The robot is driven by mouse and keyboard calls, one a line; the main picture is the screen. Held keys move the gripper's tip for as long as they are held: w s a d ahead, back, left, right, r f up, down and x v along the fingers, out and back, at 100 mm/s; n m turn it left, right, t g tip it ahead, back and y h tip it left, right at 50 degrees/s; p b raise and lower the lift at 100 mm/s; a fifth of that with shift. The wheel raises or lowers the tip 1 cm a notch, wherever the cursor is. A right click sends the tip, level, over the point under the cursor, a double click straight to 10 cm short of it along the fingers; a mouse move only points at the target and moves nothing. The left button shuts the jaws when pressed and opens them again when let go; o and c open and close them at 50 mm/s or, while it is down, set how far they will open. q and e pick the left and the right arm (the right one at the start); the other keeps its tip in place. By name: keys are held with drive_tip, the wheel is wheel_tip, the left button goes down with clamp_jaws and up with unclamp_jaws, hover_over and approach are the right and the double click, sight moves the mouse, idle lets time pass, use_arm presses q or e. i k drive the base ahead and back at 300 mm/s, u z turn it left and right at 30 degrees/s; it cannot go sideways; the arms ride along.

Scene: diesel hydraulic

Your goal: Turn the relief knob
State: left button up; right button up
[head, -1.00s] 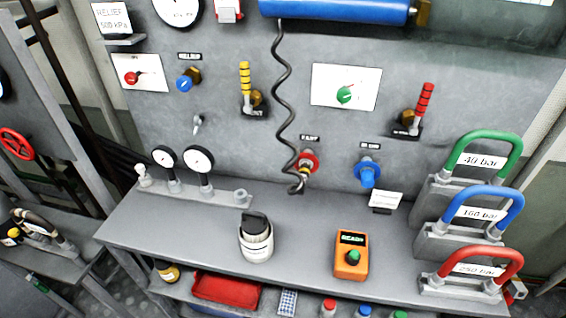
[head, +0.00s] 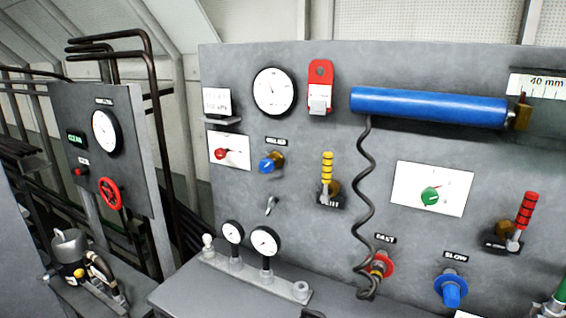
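The relief knob (head: 268,164) is a small blue knob on a brass fitting, on the upright grey panel (head: 330,225) left of its middle. A small dark label (head: 276,142) sits just above it. No gripper shows in the head view, so nothing is seen touching the knob.
A red knob on a white plate (head: 229,152) is left of the relief knob, and a yellow-banded lever (head: 327,170) is to its right. A small toggle (head: 271,205) is below. Two gauges on a manifold (head: 252,276) stand on the bench. A black coiled hose (head: 366,215) hangs to the right.

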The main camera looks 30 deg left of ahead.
sight(266, 165)
drive_tip(key=u, duration=1.35)
